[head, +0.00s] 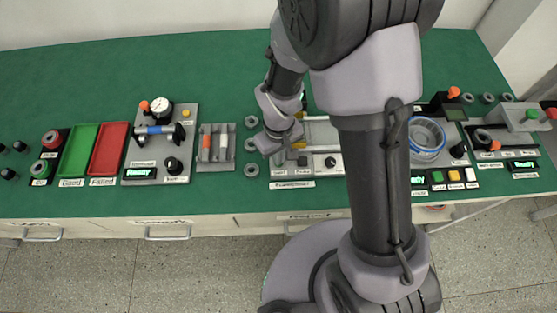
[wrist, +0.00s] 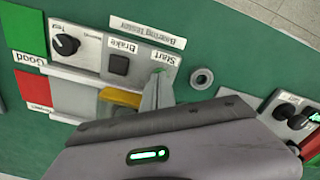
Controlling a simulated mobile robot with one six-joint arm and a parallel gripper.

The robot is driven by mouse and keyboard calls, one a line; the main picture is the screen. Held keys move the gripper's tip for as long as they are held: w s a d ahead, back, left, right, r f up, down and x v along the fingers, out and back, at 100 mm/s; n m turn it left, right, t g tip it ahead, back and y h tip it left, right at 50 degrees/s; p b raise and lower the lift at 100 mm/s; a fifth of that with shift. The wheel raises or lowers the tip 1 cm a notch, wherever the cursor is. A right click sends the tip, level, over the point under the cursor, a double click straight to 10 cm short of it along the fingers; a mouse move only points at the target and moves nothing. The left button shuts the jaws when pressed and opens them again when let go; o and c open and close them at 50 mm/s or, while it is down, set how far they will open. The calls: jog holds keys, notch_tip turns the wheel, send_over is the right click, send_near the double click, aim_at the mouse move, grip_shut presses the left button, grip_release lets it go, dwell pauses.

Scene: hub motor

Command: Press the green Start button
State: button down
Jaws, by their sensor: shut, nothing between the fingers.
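My gripper (wrist: 157,84) is shut and empty, with its fingertips pointing down over the tester panel, just by the "Start" label (wrist: 165,57). In the head view my gripper (head: 280,156) is above the left end of the same panel. The green Start button is not clearly visible; the fingers cover the spot by its label. I cannot tell whether the fingertips touch it. The black Brake button (wrist: 118,65) sits beside that spot. A black knob (wrist: 67,44) is further along the panel.
A yellow part (wrist: 120,98) lies close beside the fingers. A grey ring (wrist: 202,78) rests on the green table nearby. In the head view, a green tray (head: 80,150) and red tray (head: 109,148) are at the left. Another panel with a green button (head: 437,177) is at the right.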

jog(key=shift+f, duration=0.25)
jog(key=shift+r, duration=0.1)
notch_tip(320, 180, up, 14)
jog(key=p, duration=1)
jog(key=shift+p, duration=0.4)
jog(key=s+d+r+m+t+y+b, duration=0.1)
jog(key=s+d+r+m+t+b, duration=0.2)
jog(key=s+r+m+b, duration=0.2)
jog(key=s+d+r+m+t+y+b, duration=0.1)
jog(key=s+d+r+m+t+b, duration=0.1)
jog(key=s+r+m+b, duration=0.3)
notch_tip(320, 180, up, 4)
jog(key=shift+s+d+f+t+b, duration=0.1)
jog(key=shift+s+d+t+b, duration=0.3)
jog(key=shift+s+d+b, duration=0.4)
